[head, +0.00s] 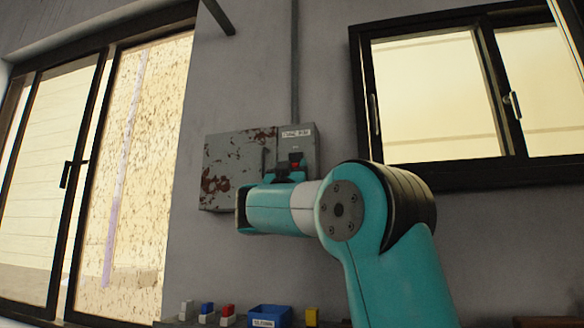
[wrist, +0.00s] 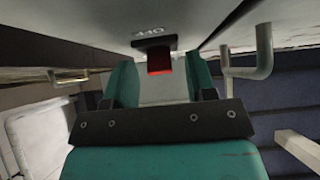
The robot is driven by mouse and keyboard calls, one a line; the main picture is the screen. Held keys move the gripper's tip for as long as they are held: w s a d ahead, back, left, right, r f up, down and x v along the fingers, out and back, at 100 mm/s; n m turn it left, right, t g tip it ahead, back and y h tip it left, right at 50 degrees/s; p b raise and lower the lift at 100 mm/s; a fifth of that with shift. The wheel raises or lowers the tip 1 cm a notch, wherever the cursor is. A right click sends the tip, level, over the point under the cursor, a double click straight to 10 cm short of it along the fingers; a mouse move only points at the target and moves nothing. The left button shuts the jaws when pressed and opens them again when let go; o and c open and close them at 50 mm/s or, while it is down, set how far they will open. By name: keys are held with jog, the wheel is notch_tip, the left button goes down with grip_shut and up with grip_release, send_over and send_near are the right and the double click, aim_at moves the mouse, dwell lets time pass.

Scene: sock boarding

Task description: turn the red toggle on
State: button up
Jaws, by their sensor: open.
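The red toggle (head: 295,164) is on the front of a grey, rust-stained box (head: 232,165) on the wall. In the wrist view the red toggle (wrist: 159,63) stands below a black plate (wrist: 160,43) with upside-down white lettering that is hard to read. My gripper (head: 285,177) is at the box front, just below the toggle in the head view, partly hidden by my arm. In the wrist view its two teal fingers (wrist: 160,72) are open, one on each side of the toggle, with a gap on both sides. The toggle's lower part is hidden.
A metal handle (wrist: 258,60) sticks out right of my gripper, and another bracket (wrist: 65,77) shows at left. A conduit (head: 295,65) runs up from the box. Below are a blue bin (head: 270,316) and several small coloured blocks (head: 227,316).

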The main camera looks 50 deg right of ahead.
jog(key=c, duration=0.9)
